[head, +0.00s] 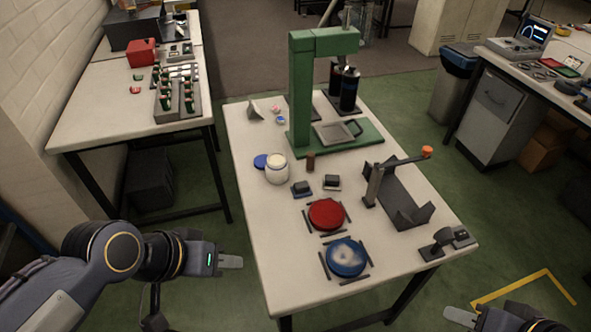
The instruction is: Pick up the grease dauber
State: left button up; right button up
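I cannot tell for sure which thing is the grease dauber. A small brown upright cylinder (310,162) stands right of an open white jar (277,171) with pale contents on the middle table (272,262). Two small dark blocks lie nearby, one on a blue base (301,188) and one on a pale base (331,182). My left gripper (233,262) is off the table's left edge, holding nothing visible; its fingers overlap in this side view. My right gripper (459,315) is at the bottom right, mostly cut off by the frame.
A blue lid (260,161) lies beside the jar. A green press (302,100) stands at the back. A red disc (326,214) and a blue disc (346,256) lie in front, with a grey cradle (402,203) and orange-knobbed lever (427,151) at right. A side table (90,112) stands left.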

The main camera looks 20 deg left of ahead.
aim_at(309, 168)
jog(key=k+j+z, duration=0.1)
jog(key=j+z, duration=0.15)
jog(key=j, duration=0.15)
jog(key=k+j+z, duration=0.2)
jog(key=j, duration=0.25)
jog(key=j+z, duration=0.25)
jog(key=j, duration=0.15)
jog(key=k+j+z, duration=0.2)
jog(key=i+j+z, duration=0.2)
jog(key=j, duration=0.3)
jog(key=i+j+z, duration=0.1)
jog(key=j+z, duration=0.15)
jog(key=j, duration=0.25)
jog(key=i+j+z, duration=0.2)
jog(key=j, duration=0.45)
